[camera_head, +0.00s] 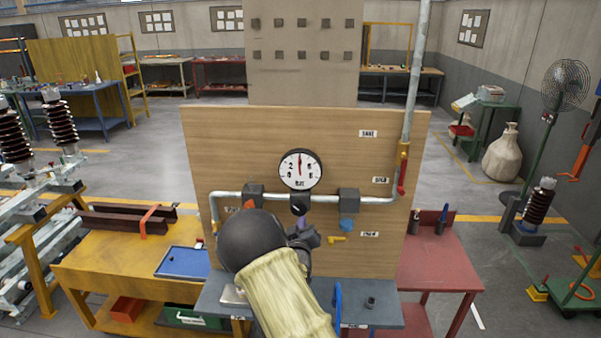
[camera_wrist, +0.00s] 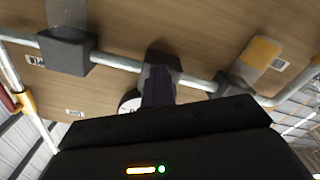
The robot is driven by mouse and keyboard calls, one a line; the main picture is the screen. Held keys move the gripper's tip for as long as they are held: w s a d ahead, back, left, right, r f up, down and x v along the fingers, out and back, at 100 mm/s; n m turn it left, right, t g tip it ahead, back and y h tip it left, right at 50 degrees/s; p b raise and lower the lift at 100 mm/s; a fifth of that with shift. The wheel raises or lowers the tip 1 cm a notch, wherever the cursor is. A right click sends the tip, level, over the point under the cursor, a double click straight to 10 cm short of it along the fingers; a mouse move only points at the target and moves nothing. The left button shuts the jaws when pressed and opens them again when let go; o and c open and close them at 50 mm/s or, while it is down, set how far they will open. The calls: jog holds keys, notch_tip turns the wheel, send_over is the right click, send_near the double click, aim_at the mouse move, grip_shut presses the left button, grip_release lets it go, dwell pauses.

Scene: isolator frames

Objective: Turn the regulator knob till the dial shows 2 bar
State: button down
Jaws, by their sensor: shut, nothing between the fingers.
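The round dial (camera_head: 300,170) with a white face and red needle is at the middle of the wooden panel in the head view. Its needle points almost straight up; the small numbers are hard to read. Below it the dark regulator body (camera_head: 299,204) sits on the pipe. A purplish part, perhaps the knob (camera_head: 302,223), shows under it, partly covered by my gripper (camera_head: 304,238). My gripper is shut and empty. In the wrist view a dark purple part (camera_wrist: 158,86) stands just ahead of my gripper, with a sliver of the dial (camera_wrist: 130,104) beside it. Contact cannot be told.
Dark blocks (camera_head: 254,194) (camera_head: 349,199) flank the regulator on the pipe (camera_head: 380,199). A grey shelf (camera_head: 378,314) runs below.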

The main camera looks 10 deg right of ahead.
jog(key=shift+s+d+r+b, duration=0.1)
jog(key=shift+d+r+b, duration=0.45)
jog(key=shift+b, duration=0.55)
jog(key=shift+s+d+r+b, duration=0.1)
jog(key=shift+d+r+b, duration=0.25)
jog(key=shift+b, duration=0.15)
jog(key=shift+f, duration=0.1)
jog(key=shift+s+d+f+b, duration=0.1)
jog(key=shift+d+f+b, duration=0.2)
jog(key=shift+b, duration=0.25)
jog(key=b+v, duration=0.2)
jog(key=v, duration=0.4)
dwell(0.6)
